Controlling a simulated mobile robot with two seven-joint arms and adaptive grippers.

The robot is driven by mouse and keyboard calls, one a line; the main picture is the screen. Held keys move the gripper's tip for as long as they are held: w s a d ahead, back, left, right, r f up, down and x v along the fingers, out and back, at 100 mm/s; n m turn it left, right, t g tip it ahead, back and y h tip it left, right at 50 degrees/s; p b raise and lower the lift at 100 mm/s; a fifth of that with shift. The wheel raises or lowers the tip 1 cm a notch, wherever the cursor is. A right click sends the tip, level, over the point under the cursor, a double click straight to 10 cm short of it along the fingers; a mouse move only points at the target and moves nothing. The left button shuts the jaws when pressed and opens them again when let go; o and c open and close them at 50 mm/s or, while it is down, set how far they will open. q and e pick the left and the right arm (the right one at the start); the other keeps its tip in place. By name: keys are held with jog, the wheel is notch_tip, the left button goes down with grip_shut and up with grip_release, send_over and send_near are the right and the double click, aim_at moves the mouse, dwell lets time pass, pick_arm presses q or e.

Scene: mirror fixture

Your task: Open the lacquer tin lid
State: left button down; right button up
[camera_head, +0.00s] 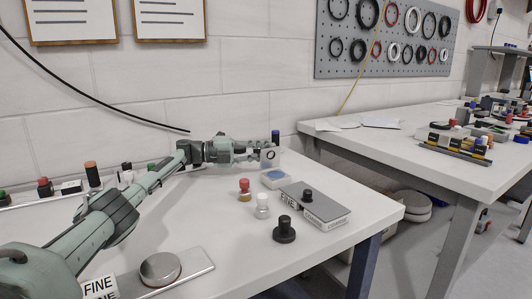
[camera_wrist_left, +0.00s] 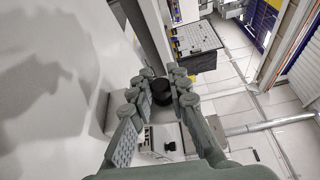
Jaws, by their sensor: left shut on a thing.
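My left gripper (camera_head: 256,150) reaches across the back of the near bench, by a white block (camera_head: 270,157) with a black ring mark. A dark blue-capped piece (camera_head: 275,136) shows just above that block. In the left wrist view, the fingers of my left gripper (camera_wrist_left: 163,82) are shut on a black round piece (camera_wrist_left: 162,93). I cannot tell whether it is the lacquer tin's lid. A round silver-lidded tin (camera_head: 160,268) sits on a metal plate at the front left; I cannot tell whether it is the lacquer tin. My right gripper is not in view.
A grey-topped block (camera_head: 316,206) with a black knob, a blue-topped box (camera_head: 274,179), a black knob (camera_head: 285,230) and small red-capped (camera_head: 245,188) and white (camera_head: 262,205) bottles stand right of my arm. A second bench (camera_head: 400,150) lies beyond a gap.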

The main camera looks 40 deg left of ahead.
pick_arm(q)
jog(key=c, duration=1.4)
grip_release()
jog(key=v, duration=1.2)
